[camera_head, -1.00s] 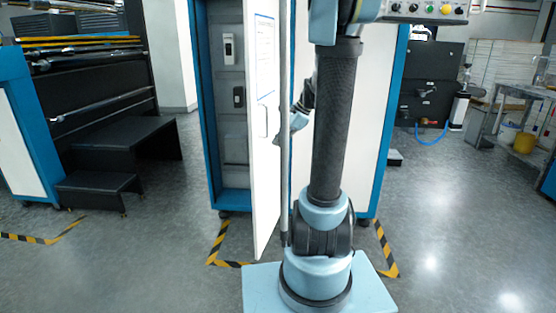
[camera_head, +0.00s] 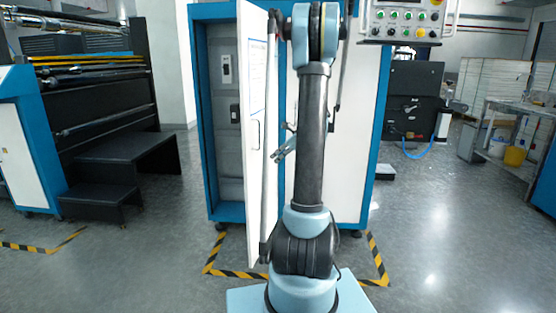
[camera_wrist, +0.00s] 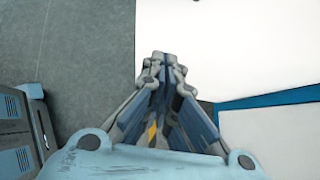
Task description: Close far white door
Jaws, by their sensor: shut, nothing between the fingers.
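The white door (camera_head: 256,170) stands ajar on the blue cabinet, swung out toward me, with its handle and a paper sheet on its face. My gripper (camera_head: 280,155) is just right of the door's edge in the head view, partly hidden by my arm. In the wrist view my gripper (camera_wrist: 163,56) is shut and empty, its fingertips in front of a large white panel (camera_wrist: 235,45), which looks like the door. Whether the fingertips touch it I cannot tell.

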